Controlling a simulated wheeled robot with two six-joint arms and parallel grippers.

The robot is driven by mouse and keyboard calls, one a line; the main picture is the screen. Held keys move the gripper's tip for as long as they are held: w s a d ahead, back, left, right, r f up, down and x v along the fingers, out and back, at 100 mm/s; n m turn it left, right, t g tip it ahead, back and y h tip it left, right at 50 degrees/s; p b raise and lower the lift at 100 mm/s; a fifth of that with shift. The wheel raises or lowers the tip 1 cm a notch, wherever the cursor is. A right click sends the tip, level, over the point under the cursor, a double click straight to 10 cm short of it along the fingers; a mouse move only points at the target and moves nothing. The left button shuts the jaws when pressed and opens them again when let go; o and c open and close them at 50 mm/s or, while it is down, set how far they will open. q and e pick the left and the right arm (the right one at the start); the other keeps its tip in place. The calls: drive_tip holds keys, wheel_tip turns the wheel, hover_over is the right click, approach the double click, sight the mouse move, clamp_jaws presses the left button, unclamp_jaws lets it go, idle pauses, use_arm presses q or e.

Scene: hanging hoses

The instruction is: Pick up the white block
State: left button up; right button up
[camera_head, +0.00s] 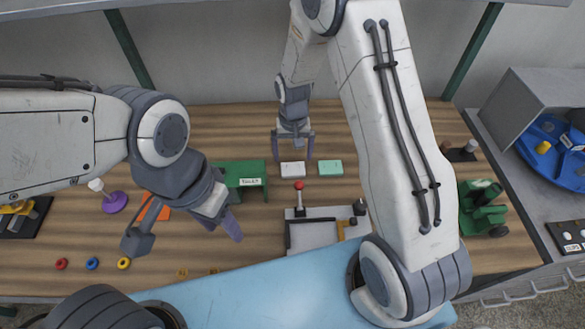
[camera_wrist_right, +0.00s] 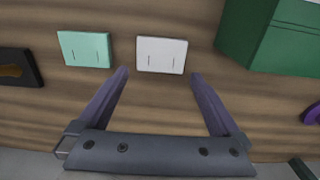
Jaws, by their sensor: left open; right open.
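The white block (camera_head: 292,169) lies on the wooden table near the middle, between a green stand and a mint-green block. My right gripper (camera_head: 293,152) is open just behind and above it, fingers pointing down. In the right wrist view the white block (camera_wrist_right: 161,55) sits just beyond and between the two open purple fingers (camera_wrist_right: 158,82), with nothing held. My left gripper (camera_head: 190,238) is open and empty over the left part of the table, in front of the green stand.
The mint-green block (camera_head: 330,167) is close to the white block's right. The green stand (camera_head: 249,168) is close on its left. A grey fixture with a red-knobbed lever (camera_head: 299,187) stands in front. Coloured rings (camera_head: 92,263) lie front left. A green machine (camera_head: 482,209) stands right.

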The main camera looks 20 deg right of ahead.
sight(293, 165)
drive_tip(key=shift+f, duration=1.85)
drive_tip(key=c, duration=1.1)
drive_tip(key=shift+r, duration=0.15)
